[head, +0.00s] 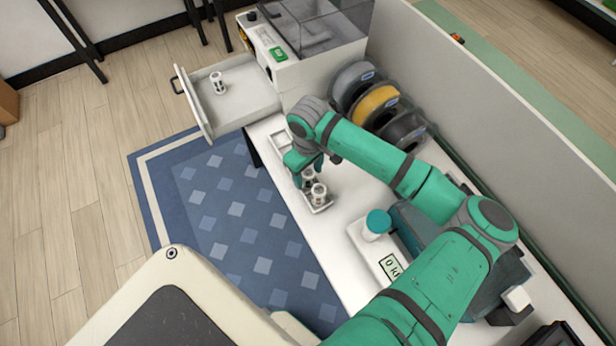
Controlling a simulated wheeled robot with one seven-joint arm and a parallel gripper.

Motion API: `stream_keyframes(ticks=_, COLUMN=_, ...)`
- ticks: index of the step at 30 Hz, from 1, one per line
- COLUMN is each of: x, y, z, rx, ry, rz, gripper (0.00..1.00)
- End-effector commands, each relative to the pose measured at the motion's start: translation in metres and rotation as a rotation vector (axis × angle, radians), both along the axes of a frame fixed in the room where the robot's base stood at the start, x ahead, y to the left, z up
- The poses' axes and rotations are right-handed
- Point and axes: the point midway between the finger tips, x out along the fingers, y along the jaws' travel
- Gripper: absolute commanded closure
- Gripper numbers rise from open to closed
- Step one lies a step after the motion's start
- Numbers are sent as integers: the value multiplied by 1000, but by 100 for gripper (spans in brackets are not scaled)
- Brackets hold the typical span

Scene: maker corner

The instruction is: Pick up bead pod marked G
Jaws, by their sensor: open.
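My gripper (302,168) is over a narrow white tray (322,209) on the white bench, with its jaws open. Two small white spool-like pods stand at the tray's near end. One pod (309,174) is right beside or between my fingers; I cannot tell which. The other pod (319,191) stands just nearer, clear of the fingers. A third similar pod (217,84) stands upright in the open drawer (238,104). No letter is legible on any pod, so I cannot tell which is G. My wrist and fingers hide part of the tray.
The drawer juts out left from a white machine (284,68) at the back. Several filament spools (376,105) stand behind my arm. A scale (372,250) bearing a teal-lidded jar (376,226) sits nearer. A low partition (480,110) bounds the bench's right side.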

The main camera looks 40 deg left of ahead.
Motion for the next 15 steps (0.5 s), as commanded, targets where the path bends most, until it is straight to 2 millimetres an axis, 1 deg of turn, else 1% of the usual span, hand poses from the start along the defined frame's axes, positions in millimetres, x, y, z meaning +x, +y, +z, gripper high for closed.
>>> stream_keyframes(ticks=1, x=0, y=0, z=-5, rx=-1, ry=1, rz=0, gripper=48)
stream_keyframes(ticks=4, x=0, y=0, z=-10, rx=-1, ry=0, rz=0, gripper=48)
stream_keyframes(ticks=11, x=0, y=0, z=-11, rx=0, ry=0, rz=0, gripper=48)
stream_keyframes(ticks=12, x=0, y=0, z=-11, rx=0, ry=0, rz=0, gripper=57)
stream_keyframes(ticks=14, x=0, y=0, z=-11, rx=0, ry=0, rz=0, gripper=71)
stream_keyframes(ticks=15, x=0, y=0, z=-11, rx=0, ry=0, rz=0, gripper=81)
